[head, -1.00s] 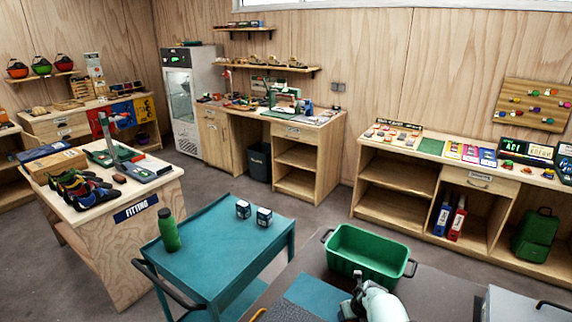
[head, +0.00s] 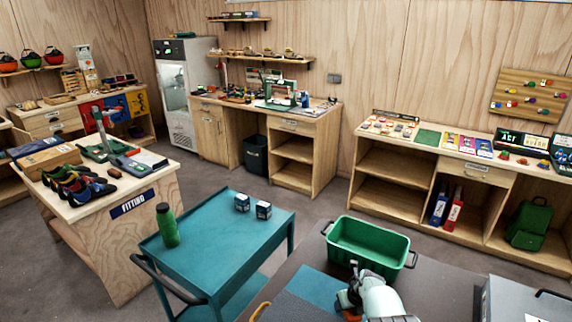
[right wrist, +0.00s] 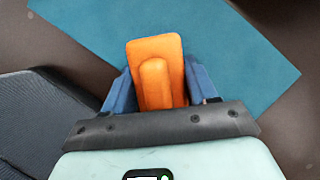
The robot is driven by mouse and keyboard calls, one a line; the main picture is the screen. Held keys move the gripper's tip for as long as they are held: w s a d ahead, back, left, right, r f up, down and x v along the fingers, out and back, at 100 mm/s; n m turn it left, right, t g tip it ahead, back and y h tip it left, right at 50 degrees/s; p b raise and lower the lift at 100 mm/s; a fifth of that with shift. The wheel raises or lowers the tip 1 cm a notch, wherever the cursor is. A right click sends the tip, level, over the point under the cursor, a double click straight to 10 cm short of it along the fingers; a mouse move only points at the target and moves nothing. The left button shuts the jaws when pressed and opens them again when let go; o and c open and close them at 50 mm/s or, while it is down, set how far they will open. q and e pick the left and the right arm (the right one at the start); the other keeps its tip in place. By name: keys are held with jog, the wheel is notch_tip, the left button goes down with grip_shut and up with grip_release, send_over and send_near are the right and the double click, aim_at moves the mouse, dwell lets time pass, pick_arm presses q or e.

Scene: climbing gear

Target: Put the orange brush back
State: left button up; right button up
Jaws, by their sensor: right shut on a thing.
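The orange brush (right wrist: 155,65) is between the blue fingers of my right gripper (right wrist: 158,88), which is shut on it. In the right wrist view it is above a teal mat (right wrist: 235,60); I cannot tell whether it touches the mat. In the head view my right gripper (head: 350,305) is at the bottom, beside the teal mat (head: 314,287) and in front of the green bin (head: 368,243). My left gripper is not in view.
A teal cart (head: 205,245) with a green bottle (head: 167,225) and two small dark boxes stands left of the dark table (head: 440,270). A grey case (head: 520,300) is at the table's right. A fitting table (head: 110,230) with shoes stands further left.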

jog(key=d, duration=0.1)
jog(key=s+d+f, duration=0.1)
jog(key=shift+s+d+f, duration=0.15)
jog(key=shift+s+d, duration=0.15)
jog(key=shift+d, duration=0.1)
jog(key=shift+w+a+r, duration=0.2)
jog(key=shift+a+r, duration=0.1)
jog(key=shift+r, duration=0.2)
jog(key=shift+w+a, duration=0.1)
